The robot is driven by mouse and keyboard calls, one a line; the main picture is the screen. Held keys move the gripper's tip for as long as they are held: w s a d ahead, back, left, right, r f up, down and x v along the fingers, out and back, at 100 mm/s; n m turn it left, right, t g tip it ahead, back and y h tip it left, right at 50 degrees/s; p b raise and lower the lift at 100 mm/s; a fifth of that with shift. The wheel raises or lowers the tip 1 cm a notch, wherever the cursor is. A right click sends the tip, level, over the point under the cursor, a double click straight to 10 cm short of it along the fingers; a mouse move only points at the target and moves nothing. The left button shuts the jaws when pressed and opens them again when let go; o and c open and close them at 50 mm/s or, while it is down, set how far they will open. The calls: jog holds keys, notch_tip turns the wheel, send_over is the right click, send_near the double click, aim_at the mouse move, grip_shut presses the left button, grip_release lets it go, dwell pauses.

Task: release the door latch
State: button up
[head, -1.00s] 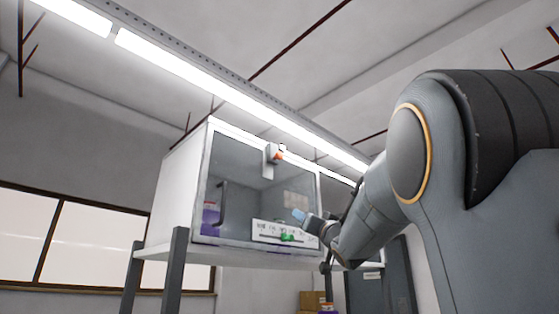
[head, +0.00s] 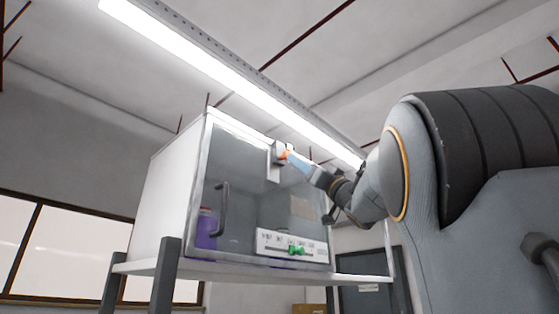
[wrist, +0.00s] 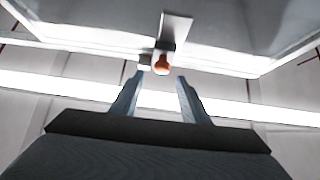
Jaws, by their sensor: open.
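The door latch (head: 286,154) is a small orange knob on a light grey bracket (head: 274,165) at the top edge of the cabinet's glass door (head: 240,185). In the wrist view the orange latch (wrist: 162,64) shows just beyond the fingertips, roughly between them. My gripper (head: 297,160) is at the latch in the head view, its tips overlapping it. In the wrist view my gripper (wrist: 158,78) is open with nothing between its fingers. Whether a finger touches the latch I cannot tell.
The white cabinet (head: 165,195) stands on a shelf with dark posts (head: 166,285). A panel with a green part (head: 296,249) is low on the cabinet front. A purple container (head: 206,230) shows behind the glass.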

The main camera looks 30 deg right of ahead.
aim_at(287, 155)
jog(key=p+x, duration=0.4)
jog(key=x, duration=0.4)
jog(key=shift+a, duration=0.2)
jog(key=shift+f, duration=0.1)
